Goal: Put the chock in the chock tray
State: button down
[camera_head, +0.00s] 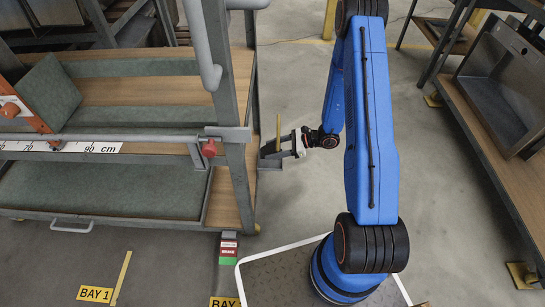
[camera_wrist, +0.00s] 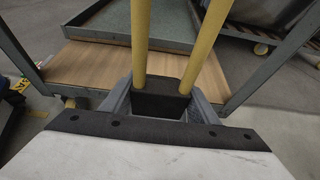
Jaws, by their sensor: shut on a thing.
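My gripper (camera_head: 274,157) is beside the right end post of the rack, at the end of my blue arm. In the wrist view, my gripper's two grey fingers (camera_wrist: 160,112) are closed on the sides of a black block, which I take as the chock (camera_wrist: 158,101). Two yellow bars rise from the block. A yellow bar on the chock (camera_head: 278,127) shows upright above the gripper in the head view; the block is hard to make out there. I cannot tell for sure which part is the chock tray.
The rack has a wooden lower shelf (camera_head: 228,203) and a green-lined drawer (camera_head: 100,190) with a rim. A red knob (camera_head: 209,148) and a metal post (camera_head: 232,120) stand near my gripper. A metal sink (camera_head: 497,85) is at right. Floor between is clear.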

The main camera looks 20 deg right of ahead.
jog(key=shift+f, duration=2.45)
jog(key=shift+f, duration=0.1)
jog(key=c, duration=1)
grip_release()
jog(key=shift+d, duration=0.1)
jog(key=v, duration=1.1)
jog(key=shift+s+d+r, duration=0.15)
jog(key=shift+d+r, duration=0.15)
